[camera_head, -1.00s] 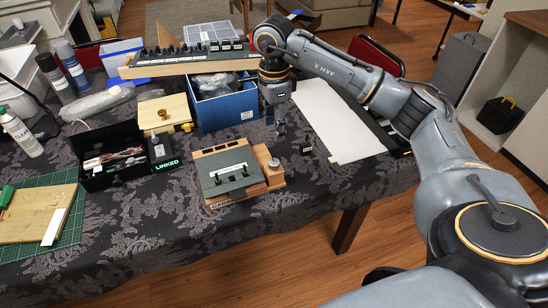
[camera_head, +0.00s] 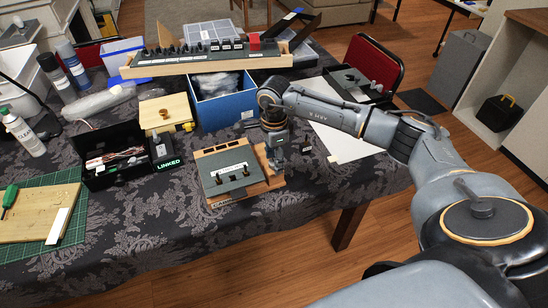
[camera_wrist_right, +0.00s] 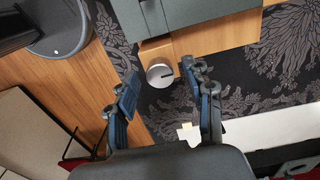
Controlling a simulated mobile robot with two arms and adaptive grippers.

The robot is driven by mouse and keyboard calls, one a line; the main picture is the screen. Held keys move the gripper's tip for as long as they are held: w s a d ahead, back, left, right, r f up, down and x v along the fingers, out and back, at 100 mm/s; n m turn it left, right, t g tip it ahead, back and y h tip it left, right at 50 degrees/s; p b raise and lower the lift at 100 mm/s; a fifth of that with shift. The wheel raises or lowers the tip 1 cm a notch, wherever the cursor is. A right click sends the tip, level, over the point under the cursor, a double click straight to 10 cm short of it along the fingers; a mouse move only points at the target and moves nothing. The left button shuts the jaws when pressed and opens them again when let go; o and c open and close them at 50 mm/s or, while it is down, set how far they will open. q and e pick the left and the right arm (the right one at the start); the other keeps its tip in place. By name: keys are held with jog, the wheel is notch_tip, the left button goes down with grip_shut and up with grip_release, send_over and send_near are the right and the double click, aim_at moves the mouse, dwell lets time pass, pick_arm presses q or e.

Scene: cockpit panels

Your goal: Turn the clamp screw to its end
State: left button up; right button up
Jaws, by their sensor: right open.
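The clamp screw looks to be the round silver knob (camera_wrist_right: 160,75) with a dark mark on its face, at the edge of the wooden block (camera_wrist_right: 215,35) in the right wrist view. My right gripper (camera_wrist_right: 160,90) is open, with one finger on each side of the knob in that view; I cannot tell whether they touch it. In the head view my right gripper (camera_head: 275,164) points down over the right side of the wooden fixture (camera_head: 275,181) and hides the knob. My left gripper is not in view.
A blue bin (camera_head: 222,109) stands behind the fixture. A white sheet (camera_head: 342,144) lies to the right. The patterned cloth in front is clear.

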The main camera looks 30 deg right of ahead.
grip_shut()
